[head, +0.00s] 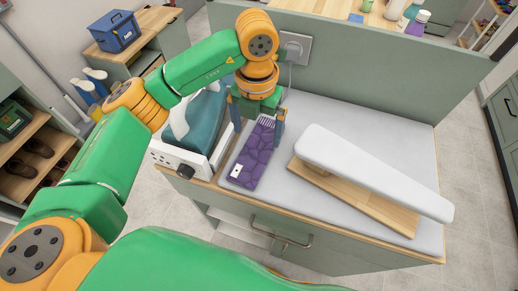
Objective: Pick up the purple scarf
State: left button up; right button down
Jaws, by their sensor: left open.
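The purple scarf (249,165) lies folded flat on the grey-white padded counter top, with a pale fringe at its far end and a small white tag near its near end. My left gripper (257,122) points down over the far, fringed end of the scarf. Its fingers are open, one on each side of the scarf's far part. I cannot tell whether they touch the cloth. My right gripper is not in the head view.
A white ironing board (375,170) on a wooden base stands right of the scarf. A white box with a black knob (184,171) and blue-grey cloth (205,125) sit close on the left. A wall socket (294,49) with a cable is behind. The padded counter (385,127) is clear at the back right.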

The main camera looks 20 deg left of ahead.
aim_at(258, 148)
pick_arm(q)
notch_tip(258, 148, down, 2)
jog(key=shift+s+p, duration=0.15)
jog(key=shift+p, duration=0.8)
jog(key=f, duration=0.1)
jog(key=f+p, duration=0.1)
jog(key=f, duration=0.1)
jog(key=shift+w+f, duration=0.25)
jog(key=shift+w, duration=0.1)
jog(key=shift+w+f, duration=0.1)
jog(key=shift+f, duration=0.25)
jog(key=c, duration=1.1)
jog(key=shift+r, duration=0.15)
